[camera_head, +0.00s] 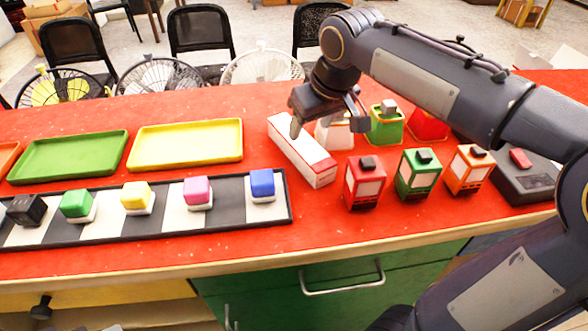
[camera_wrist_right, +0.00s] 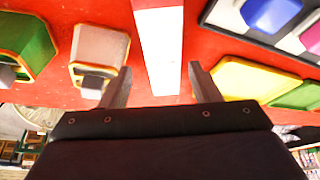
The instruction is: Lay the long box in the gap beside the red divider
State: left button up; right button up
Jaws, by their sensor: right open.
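In the right wrist view the box (camera_wrist_right: 160,52) runs up the middle, with a red end at the top edge. My right gripper (camera_head: 328,124) is open over the far part of the box. In the wrist view its fingers (camera_wrist_right: 158,84) stand on either side of the box's line, apart from it and holding nothing. I cannot make out a separate red divider or its gap. My left gripper is not in view.
Red (camera_head: 364,183), green (camera_head: 417,174) and orange (camera_head: 468,170) holders stand right of the box, with more behind. A grey device (camera_head: 522,183) is at far right. Yellow (camera_head: 186,144) and green (camera_head: 68,157) trays and a striped board (camera_head: 231,212) with coloured blocks lie left.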

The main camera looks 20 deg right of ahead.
aim_at(301, 140)
jog(key=shift+x, duration=0.8)
jog(key=b+x, duration=0.1)
jog(key=x, duration=0.2)
jog(key=b+x, duration=0.1)
jog(key=x, duration=0.2)
jog(key=shift+w+a+f, duration=0.25)
jog(key=shift+w, duration=0.1)
jog(key=c, duration=0.9)
jog(key=shift+r, duration=0.1)
